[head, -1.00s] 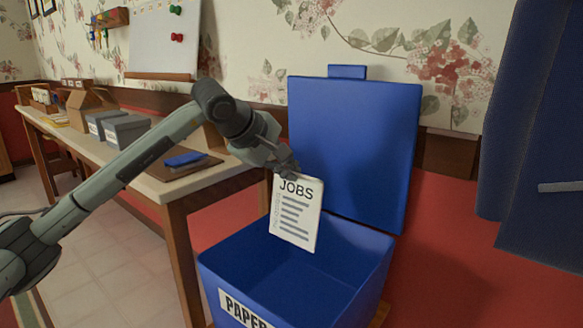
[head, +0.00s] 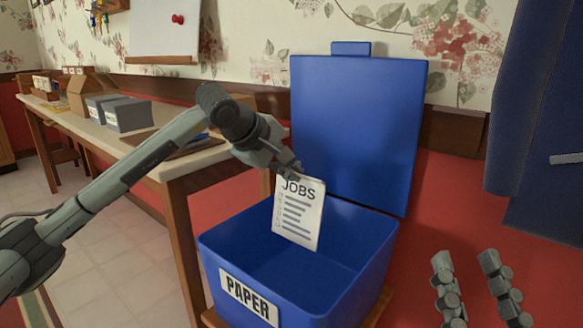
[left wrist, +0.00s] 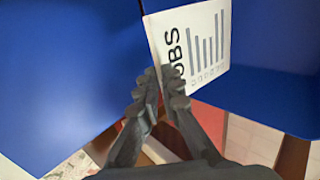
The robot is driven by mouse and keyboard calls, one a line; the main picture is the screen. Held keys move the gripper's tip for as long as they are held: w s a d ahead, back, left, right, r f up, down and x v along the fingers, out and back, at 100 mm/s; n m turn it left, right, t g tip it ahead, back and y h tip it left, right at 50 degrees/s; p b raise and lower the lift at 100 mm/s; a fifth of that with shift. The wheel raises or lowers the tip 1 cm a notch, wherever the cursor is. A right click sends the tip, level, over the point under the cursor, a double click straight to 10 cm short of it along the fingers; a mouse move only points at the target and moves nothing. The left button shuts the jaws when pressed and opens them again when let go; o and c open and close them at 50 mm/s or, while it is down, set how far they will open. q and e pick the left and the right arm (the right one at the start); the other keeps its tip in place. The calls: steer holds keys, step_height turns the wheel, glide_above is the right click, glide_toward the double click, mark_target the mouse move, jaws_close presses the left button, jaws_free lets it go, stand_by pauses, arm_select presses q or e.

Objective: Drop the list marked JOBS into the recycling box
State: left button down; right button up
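The list marked JOBS (head: 297,215) is a white sheet with dark lines, hanging upright over the open blue recycling box (head: 340,290), which is labelled PAPER. My left gripper (head: 297,176) is shut on the top edge of the list. The left wrist view also shows the list (left wrist: 205,45) between the fingertips (left wrist: 165,82). The lower end of the list appears at or within the box mouth; its exact depth I cannot tell. My right gripper (head: 478,275) shows at the lower right, its two fingers apart and nothing between them.
The box's blue lid (head: 358,130) stands open behind it. A wooden table (head: 190,168) on the left carries grey boxes (head: 128,114) and a cardboard box (head: 88,92). A dark blue hanging thing (head: 545,130) is at the right.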

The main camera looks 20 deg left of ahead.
arm_select(q)
steer(key=shift+f, duration=0.1)
steer(key=c, duration=1.6)
jaws_free()
steer(key=shift+c, duration=0.2)
steer(key=v, duration=1.2)
steer(key=shift+s, duration=0.1)
